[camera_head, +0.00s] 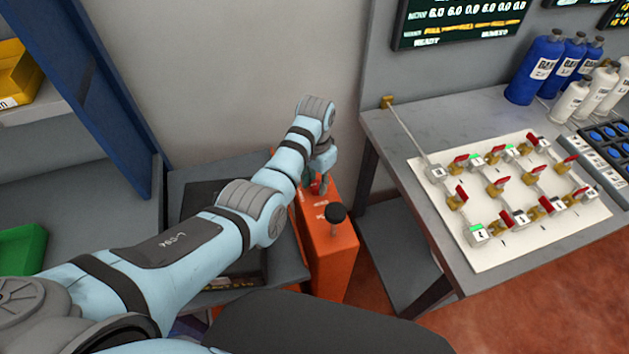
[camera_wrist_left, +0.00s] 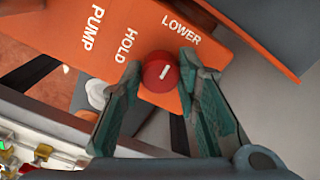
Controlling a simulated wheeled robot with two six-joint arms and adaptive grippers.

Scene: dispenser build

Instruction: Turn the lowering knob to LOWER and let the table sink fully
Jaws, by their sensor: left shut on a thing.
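The orange control box (camera_head: 330,255) stands beside the grey table (camera_head: 288,262). In the left wrist view its orange panel (camera_wrist_left: 75,45) carries the words PUMP, HOLD and LOWER. The round red knob (camera_wrist_left: 160,72) has a white mark that slants up and right, roughly towards LOWER. My left gripper (camera_wrist_left: 160,62) is shut on the red knob, one finger on each side. In the head view my left gripper (camera_head: 323,182) reaches down to the box's far end and mostly hides the knob. How high the table stands is hard to tell, as my arm covers much of it.
A black-topped handle (camera_head: 335,213) rises from the near end of the box. On the right is a workbench (camera_head: 400,130) with a white valve board (camera_head: 490,255) and blue bottles (camera_head: 535,68). A blue-edged shelf (camera_head: 110,90) stands at the left.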

